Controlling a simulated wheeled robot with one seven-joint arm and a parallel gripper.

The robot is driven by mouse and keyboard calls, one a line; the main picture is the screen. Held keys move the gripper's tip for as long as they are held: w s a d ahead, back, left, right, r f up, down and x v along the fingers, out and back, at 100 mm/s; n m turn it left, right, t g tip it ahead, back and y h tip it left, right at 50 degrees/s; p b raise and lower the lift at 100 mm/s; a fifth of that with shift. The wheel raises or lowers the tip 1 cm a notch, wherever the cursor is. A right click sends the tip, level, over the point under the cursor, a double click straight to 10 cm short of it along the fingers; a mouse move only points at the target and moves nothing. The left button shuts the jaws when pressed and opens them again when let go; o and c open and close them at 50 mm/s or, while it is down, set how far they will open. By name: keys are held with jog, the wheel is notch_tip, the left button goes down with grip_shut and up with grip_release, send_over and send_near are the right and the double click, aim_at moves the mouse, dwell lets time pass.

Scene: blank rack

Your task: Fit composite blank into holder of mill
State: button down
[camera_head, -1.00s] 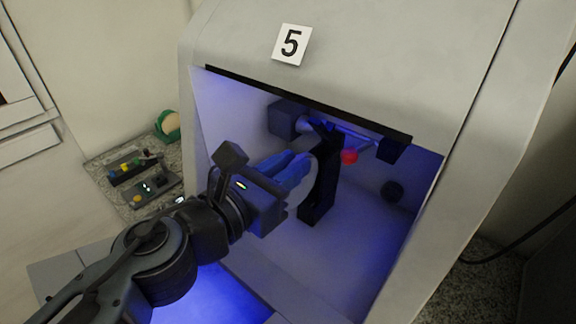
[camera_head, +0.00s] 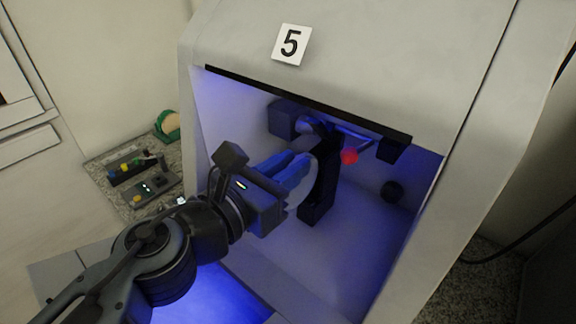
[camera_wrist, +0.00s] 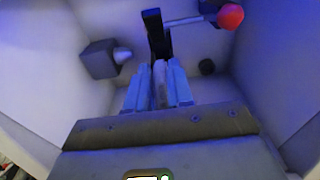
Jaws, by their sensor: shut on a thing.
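My gripper (camera_head: 295,170) reaches through the open front of the mill (camera_head: 350,75) marked 5. It is shut on the composite blank (camera_head: 308,188), a pale disc held on edge between the blue fingers. In the wrist view the blank (camera_wrist: 160,84) shows as a thin pale strip between the fingertips (camera_wrist: 160,72). The dark holder (camera_head: 321,185) stands upright just beyond the disc, and its upper part shows in the wrist view (camera_wrist: 154,30). Blank and holder overlap in both views; I cannot tell whether they touch.
A red ball-shaped knob (camera_head: 349,157) sits right of the holder. A dark block (camera_head: 288,118) is on the chamber's left, and a dark round part (camera_head: 392,190) is at the back right. Small coloured items (camera_head: 135,165) lie on the counter outside, left.

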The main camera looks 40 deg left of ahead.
jog(key=shift+w+d+f, duration=0.1)
jog(key=shift+w+f, duration=0.1)
jog(key=shift+w, duration=0.45)
jog(key=shift+w+f, duration=0.2)
jog(key=shift+w, duration=0.45)
jog(key=shift+w+d+f, duration=0.1)
jog(key=shift+w+f, duration=0.1)
jog(key=shift+w, duration=0.45)
jog(key=c, duration=0.9)
grip_release()
jog(key=shift+a, duration=0.1)
jog(key=shift+s+a+r+b, duration=0.15)
jog(key=shift+s+b, duration=0.15)
jog(key=shift+s, duration=1.65)
jog(key=shift+s+a+r+b, duration=0.1)
jog(key=shift+s+b, duration=0.15)
jog(key=shift+s, duration=1.7)
